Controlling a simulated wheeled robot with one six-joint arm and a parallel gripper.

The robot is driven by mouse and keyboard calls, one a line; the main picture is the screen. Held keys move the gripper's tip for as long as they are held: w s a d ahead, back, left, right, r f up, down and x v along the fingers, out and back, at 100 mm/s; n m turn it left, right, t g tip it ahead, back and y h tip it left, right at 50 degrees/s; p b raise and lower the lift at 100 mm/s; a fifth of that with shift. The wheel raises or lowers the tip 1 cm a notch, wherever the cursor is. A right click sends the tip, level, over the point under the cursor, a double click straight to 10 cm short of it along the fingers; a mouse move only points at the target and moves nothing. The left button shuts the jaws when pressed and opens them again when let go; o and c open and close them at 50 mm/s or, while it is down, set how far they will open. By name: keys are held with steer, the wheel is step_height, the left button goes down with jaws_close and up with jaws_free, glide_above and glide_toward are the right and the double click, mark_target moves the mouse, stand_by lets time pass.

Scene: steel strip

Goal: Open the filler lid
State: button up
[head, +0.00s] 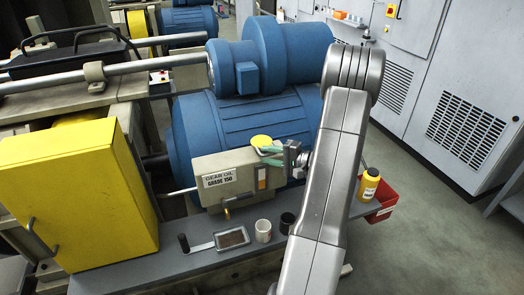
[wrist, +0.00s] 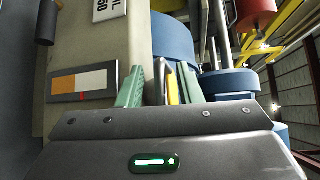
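The beige gear oil box (head: 219,184) stands in front of the large blue motor. Its round yellow filler lid (head: 261,141) is on top, at the right end, and looks closed. My gripper (head: 270,155) is at the box's right end, just below and beside the lid. In the wrist view, the green fingertips of my gripper (wrist: 160,88) are apart. A yellow edge (wrist: 172,88), apparently the lid, and a dark strip show between them, close to the right-hand finger. Whether either finger touches the lid cannot be told. The box also shows in the wrist view (wrist: 100,45).
A grey bench (head: 190,258) below the box holds a brush-like tool (head: 197,246), a tray (head: 232,238), a white cup (head: 263,231), a dark cup (head: 287,222) and a yellow bottle (head: 368,186). A yellow cabinet (head: 75,195) stands left. Blue motors (head: 290,50) rise behind.

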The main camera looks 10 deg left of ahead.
steer(key=shift+x, duration=1.5)
steer(key=shift+c, duration=0.2)
jaws_close()
steer(key=shift+s+p, duration=0.1)
steer(key=shift+p, duration=0.25)
